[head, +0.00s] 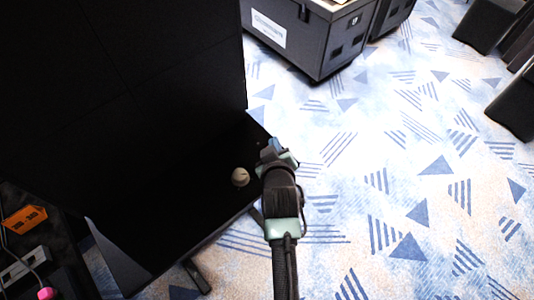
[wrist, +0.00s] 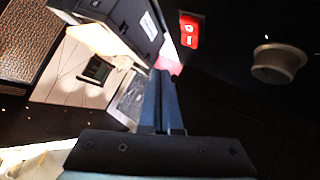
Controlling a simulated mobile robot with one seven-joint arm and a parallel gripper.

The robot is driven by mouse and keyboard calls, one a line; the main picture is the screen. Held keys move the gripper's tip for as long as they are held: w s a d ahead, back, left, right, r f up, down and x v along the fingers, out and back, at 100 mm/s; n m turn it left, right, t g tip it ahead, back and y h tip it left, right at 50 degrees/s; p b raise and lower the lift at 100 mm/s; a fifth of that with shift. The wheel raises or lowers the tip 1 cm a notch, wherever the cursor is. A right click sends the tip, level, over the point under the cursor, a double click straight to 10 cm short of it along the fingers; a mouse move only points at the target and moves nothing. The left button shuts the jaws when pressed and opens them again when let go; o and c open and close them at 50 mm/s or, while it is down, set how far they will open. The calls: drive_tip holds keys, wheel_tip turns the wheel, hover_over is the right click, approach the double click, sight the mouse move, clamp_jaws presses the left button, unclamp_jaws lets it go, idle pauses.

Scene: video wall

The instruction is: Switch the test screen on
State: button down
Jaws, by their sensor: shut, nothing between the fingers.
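A red rocker switch (wrist: 190,30) marked with 0 and 1 shows in the wrist view, on a dark surface just beyond my fingertips. I cannot tell which side of it is pressed. A pale round knob (wrist: 280,63) stands to its right; a pale round knob (head: 240,177) also shows in the head view, on a black panel (head: 180,220). My gripper (head: 273,148) is at that panel's right edge, right of the knob. In the wrist view its fingers (wrist: 163,78) are together and empty, tips near the switch. The switch is not visible in the head view.
A tall black wall of panels (head: 120,80) fills the left. Grey cases (head: 310,40) stand at the back, and dark seats (head: 510,100) at the right. An orange item (head: 24,219) lies at lower left. The patterned carpet (head: 400,170) is clear to the right.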

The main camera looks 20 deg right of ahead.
drive_tip(key=shift+w+a+f+b, duration=0.1)
drive_tip(key=shift+w+f+b, duration=0.1)
drive_tip(key=shift+f+b, duration=0.35)
drive_tip(key=shift+w+a+f+b, duration=0.1)
drive_tip(key=shift+w+f+b, duration=0.2)
drive_tip(key=shift+f, duration=0.45)
drive_tip(key=shift+w+f+b, duration=0.15)
drive_tip(key=shift+f+b, duration=0.35)
drive_tip(key=shift+f, duration=0.15)
drive_tip(key=shift+f, duration=0.15)
idle(0.3)
drive_tip(key=shift+w+f+b, duration=0.1)
drive_tip(key=shift+f+b, duration=0.2)
drive_tip(key=shift+b, duration=0.05)
drive_tip(key=shift+w+a+f+b, duration=0.1)
drive_tip(key=shift+f+b, duration=0.25)
idle(0.6)
drive_tip(key=shift+r, duration=0.1)
drive_tip(key=shift+s+r+p, duration=0.25)
drive_tip(key=shift+r+p, duration=0.5)
drive_tip(key=shift+p, duration=0.15)
drive_tip(key=r+p, duration=0.1)
drive_tip(key=s+r+p, duration=0.1)
drive_tip(key=r+p, duration=0.3)
drive_tip(key=shift+s+d, duration=0.2)
drive_tip(key=shift+d, duration=0.15)
drive_tip(key=shift+f, duration=0.15)
